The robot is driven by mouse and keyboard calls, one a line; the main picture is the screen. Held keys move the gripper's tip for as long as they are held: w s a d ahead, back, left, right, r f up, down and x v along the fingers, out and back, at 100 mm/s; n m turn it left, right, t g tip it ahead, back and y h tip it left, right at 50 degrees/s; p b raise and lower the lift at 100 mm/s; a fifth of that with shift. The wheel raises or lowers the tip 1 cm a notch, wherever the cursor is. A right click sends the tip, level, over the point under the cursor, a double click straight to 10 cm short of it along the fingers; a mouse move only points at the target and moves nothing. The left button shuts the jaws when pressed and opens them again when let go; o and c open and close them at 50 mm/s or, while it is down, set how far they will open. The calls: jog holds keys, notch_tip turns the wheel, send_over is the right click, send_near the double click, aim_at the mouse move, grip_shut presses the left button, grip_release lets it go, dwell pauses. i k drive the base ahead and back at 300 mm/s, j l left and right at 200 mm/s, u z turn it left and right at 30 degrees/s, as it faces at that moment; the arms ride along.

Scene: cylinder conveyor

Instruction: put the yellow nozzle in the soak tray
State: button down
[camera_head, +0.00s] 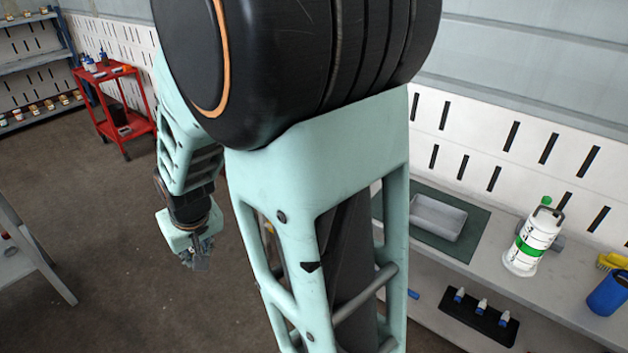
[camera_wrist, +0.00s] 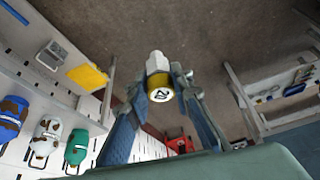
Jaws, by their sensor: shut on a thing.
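In the head view my gripper (camera_head: 198,257) hangs at the left, out over the floor and away from the bench; what it holds is too small to make out there. In the wrist view my gripper (camera_wrist: 162,84) is shut on the yellow nozzle (camera_wrist: 160,92), which has a yellow band with a dark mark on its face and a pale upper part. A finger stands on each side of it. The grey soak tray (camera_head: 438,217) rests on a dark green mat (camera_head: 478,234) on the bench, right of my arm. The tray looks empty.
A white bottle with a green band (camera_head: 531,242) stands right of the tray, and a blue container (camera_head: 608,293) sits farther right. A black rack of small bottles (camera_head: 481,313) is on the lower shelf. A red cart (camera_head: 117,108) stands far left. Floor around my gripper is clear.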

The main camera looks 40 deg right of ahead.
aim_at(434, 221)
jog(key=l+z, duration=0.4)
jog(key=i+l+z, duration=0.1)
jog(key=z, duration=0.3)
jog(key=i+l+z, duration=0.15)
jog(key=l+z, duration=0.25)
jog(key=i+l+z, duration=0.15)
jog(key=z, duration=0.25)
jog(key=i+l+z, duration=0.15)
jog(key=z, duration=0.25)
